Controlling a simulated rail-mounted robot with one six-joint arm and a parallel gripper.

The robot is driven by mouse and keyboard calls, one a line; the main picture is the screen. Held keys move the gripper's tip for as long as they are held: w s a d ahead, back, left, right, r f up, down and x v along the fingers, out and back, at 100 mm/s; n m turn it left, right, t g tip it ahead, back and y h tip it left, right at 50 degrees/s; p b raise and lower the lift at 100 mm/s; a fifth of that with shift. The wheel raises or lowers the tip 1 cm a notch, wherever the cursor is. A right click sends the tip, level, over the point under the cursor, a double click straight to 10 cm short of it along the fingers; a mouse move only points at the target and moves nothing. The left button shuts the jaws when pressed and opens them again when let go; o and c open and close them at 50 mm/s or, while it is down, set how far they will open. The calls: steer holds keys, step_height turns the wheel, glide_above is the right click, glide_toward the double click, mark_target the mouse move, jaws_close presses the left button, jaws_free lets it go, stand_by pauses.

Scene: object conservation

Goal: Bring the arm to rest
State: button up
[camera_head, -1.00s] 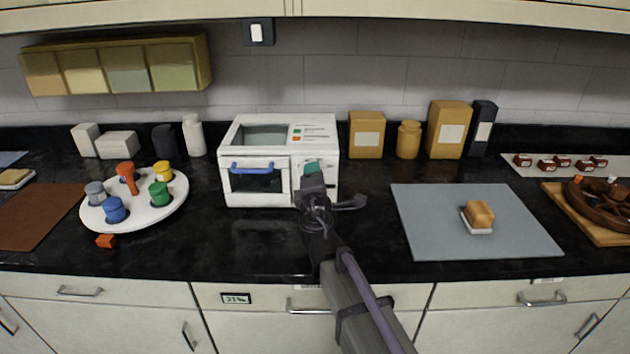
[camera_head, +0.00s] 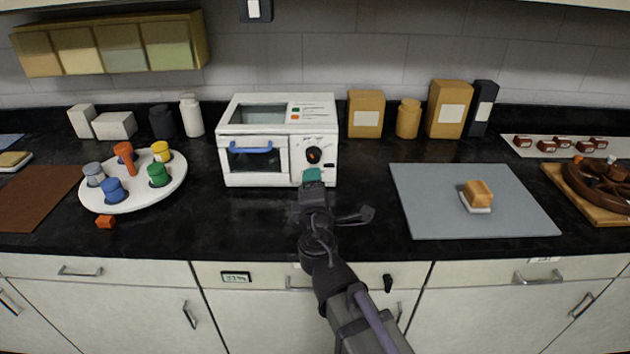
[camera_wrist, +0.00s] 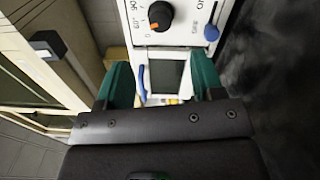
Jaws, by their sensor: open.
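My gripper (camera_head: 312,176) is in front of the white toaster oven (camera_head: 232,165), near its lower right corner in the head view. In the wrist view my gripper (camera_wrist: 163,85) shows two green fingers spread apart with nothing between them. The oven's front (camera_wrist: 185,30) lies beyond the fingers, with a black knob with an orange mark and a blue handle. In the head view the oven door is shut, with its blue handle across the top of the window. My arm reaches up from the bottom of the picture.
A white round tray (camera_head: 130,199) with coloured pegs stands at the left, with a small orange block (camera_head: 105,222) in front. A grey mat (camera_head: 425,210) with a sponge-like block (camera_head: 478,192) lies at the right. Canisters and boxes line the back wall.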

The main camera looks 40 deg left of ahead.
steer(key=w+d+m+h+p, duration=0.1)
steer(key=w+d+m+h, duration=0.3)
steer(key=d, duration=0.5)
steer(key=w+d+f+m+h+p, duration=0.1)
steer(key=w+d+m+h, duration=0.3)
steer(key=d, duration=0.4)
steer(key=w+d+m+h+p, duration=0.3)
steer(key=w+d+m+h, duration=0.1)
steer(key=d, duration=0.5)
steer(key=shift+w+d+f+m, duration=0.15)
steer(key=shift+w+d+m, duration=0.05)
steer(key=shift+w+m, duration=0.25)
steer(key=shift+w+d+f+m, duration=0.15)
steer(key=shift+w+m, duration=0.2)
steer(key=shift+m, duration=0.2)
steer(key=s+d+f+m+g+h+p, duration=0.1)
steer(key=s+d+f+m+g+p, duration=0.3)
steer(key=d, duration=0.7)
steer(key=s+d+m+g+h+p, duration=0.1)
steer(key=s+d+m+g+h, duration=0.1)
steer(key=d+m+g, duration=0.65)
steer(key=s+d+f+m+g+y+p, duration=0.1)
steer(key=s+d+g+y, duration=0.1)
steer(key=s+d, duration=0.4)
steer(key=shift+s+d+y, duration=0.25)
steer(key=shift+d+y, duration=0.4)
steer(key=shift+y, duration=0.25)
steer(key=shift+c, duration=0.2)
